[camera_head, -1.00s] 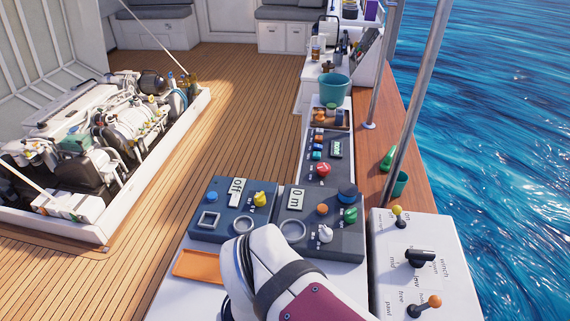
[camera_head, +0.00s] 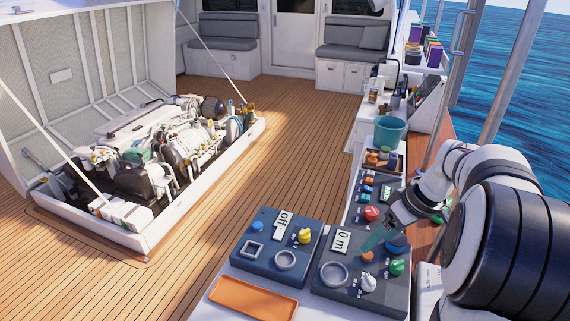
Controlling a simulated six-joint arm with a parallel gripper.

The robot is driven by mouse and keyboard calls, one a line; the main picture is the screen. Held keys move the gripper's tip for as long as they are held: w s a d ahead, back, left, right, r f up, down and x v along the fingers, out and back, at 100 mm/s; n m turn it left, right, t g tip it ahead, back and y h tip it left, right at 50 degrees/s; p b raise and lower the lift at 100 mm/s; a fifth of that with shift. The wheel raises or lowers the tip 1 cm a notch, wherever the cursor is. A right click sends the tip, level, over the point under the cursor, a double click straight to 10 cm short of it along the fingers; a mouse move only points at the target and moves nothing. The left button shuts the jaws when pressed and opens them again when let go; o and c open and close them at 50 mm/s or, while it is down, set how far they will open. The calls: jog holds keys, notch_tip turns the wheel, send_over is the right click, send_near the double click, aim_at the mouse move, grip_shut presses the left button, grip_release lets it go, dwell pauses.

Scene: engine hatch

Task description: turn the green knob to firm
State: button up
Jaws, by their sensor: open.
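The green knob (camera_head: 397,267) sits at the right side of the dark control panel (camera_head: 328,272) on the white counter, just below a blue round knob (camera_head: 398,243). Its pointer direction and the small labels around it are too small to read. My gripper (camera_head: 378,235) reaches in from the right over the panel, above and to the left of the green knob and apart from it. It is open, and I see nothing held in it. The gap between its fingers is hard to make out.
A second panel with a yellow knob (camera_head: 304,236) stands to the left. An orange tray (camera_head: 253,298) lies in front. A teal bucket (camera_head: 390,131) stands behind.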

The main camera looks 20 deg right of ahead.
jog(key=n+t+h, duration=0.1)
jog(key=n, duration=0.1)
send_near(399, 265)
jog(key=x, duration=0.9)
jog(key=shift+w+f, duration=0.1)
jog(key=shift+f, duration=0.05)
grip_shut()
